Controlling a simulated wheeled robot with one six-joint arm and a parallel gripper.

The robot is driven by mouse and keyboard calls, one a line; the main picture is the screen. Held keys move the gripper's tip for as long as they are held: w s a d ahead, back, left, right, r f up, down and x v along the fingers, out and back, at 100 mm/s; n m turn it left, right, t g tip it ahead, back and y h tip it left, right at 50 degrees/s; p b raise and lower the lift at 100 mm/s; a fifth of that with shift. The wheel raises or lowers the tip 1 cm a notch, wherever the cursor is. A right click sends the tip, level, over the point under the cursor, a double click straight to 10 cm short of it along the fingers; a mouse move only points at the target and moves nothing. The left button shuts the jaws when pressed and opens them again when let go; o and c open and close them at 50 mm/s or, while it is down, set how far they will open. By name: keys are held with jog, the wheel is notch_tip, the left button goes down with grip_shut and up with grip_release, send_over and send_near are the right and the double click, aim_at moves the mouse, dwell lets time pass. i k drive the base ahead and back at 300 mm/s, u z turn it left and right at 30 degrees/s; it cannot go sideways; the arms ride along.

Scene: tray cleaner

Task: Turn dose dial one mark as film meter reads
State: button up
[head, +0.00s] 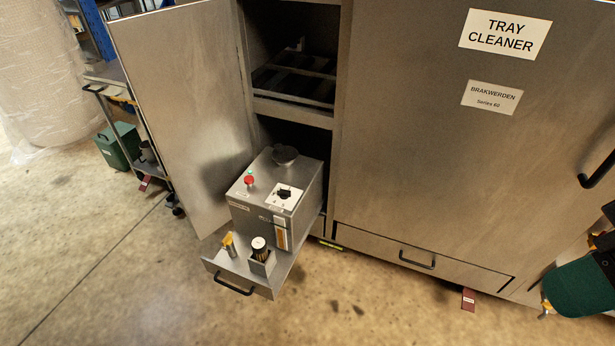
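A grey metal dosing unit (255,222) stands on the pulled-out drawer of the cleaner. On its top a black pointer knob on a white marked plate looks like the dose dial (285,195); its exact setting is too small to read. An upright white and orange strip (282,236) is on the unit's front. In front of it stands a small meter (259,244) with a round white face and a dark ribbed body, perhaps the film meter; its reading is not legible. My gripper is not recognisable in the head view.
A yellow-topped fitting (229,244) stands on the drawer. The open door (185,110) is at left. A dark green part (580,287) shows at the right edge. Floor in front is clear.

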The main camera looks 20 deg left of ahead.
aim_at(283, 194)
jog(key=u, duration=0.1)
jog(key=i, duration=0.65)
jog(key=u, duration=1)
jog(key=i, duration=0.75)
jog(key=u, duration=0.8)
